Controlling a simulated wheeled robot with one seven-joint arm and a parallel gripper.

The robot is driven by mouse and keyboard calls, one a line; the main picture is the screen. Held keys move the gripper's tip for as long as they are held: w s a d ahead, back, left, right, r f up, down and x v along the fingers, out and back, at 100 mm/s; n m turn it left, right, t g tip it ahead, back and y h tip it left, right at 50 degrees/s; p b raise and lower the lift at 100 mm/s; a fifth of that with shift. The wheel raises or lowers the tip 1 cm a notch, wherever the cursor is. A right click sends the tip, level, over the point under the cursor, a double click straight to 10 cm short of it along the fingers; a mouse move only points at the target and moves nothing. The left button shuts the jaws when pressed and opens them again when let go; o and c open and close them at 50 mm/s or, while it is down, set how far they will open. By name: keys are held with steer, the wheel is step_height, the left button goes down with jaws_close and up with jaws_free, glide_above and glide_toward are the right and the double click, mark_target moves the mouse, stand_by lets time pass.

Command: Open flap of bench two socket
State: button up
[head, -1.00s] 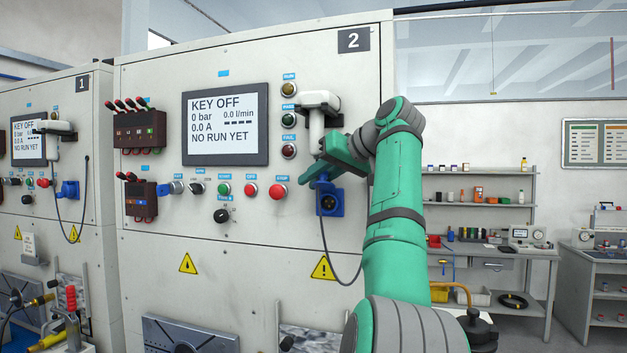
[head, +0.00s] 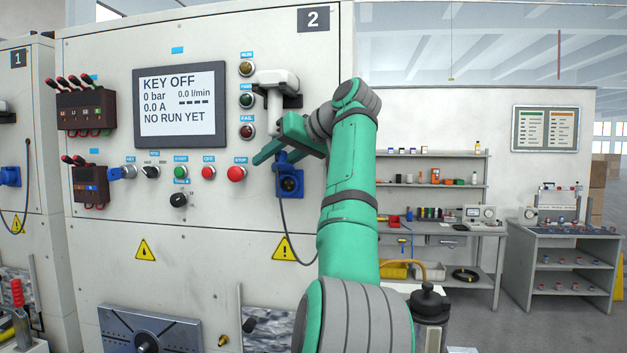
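The blue bench two socket (head: 290,184) is on the panel under the number 2 label, and its dark round face shows. A blue part that looks like its flap (head: 282,160) stands up at the socket's top edge, partly behind my gripper. My green gripper (head: 267,152) is just above and left of the socket, with a finger pointing left close to the panel. I cannot tell whether it touches the flap, or how far apart the fingers are. Nothing is visibly held.
A white handheld device (head: 274,82) hangs on a dark holder just above my gripper. A dark cable (head: 284,220) hangs below the socket. The red stop button (head: 236,174) and several lamps are to the left. Shelves (head: 432,185) stand farther back at right.

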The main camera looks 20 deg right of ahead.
steer(key=shift+s+f+n+t, duration=0.1)
steer(key=shift+f+n+t, duration=0.05)
steer(key=shift+n+t, duration=0.2)
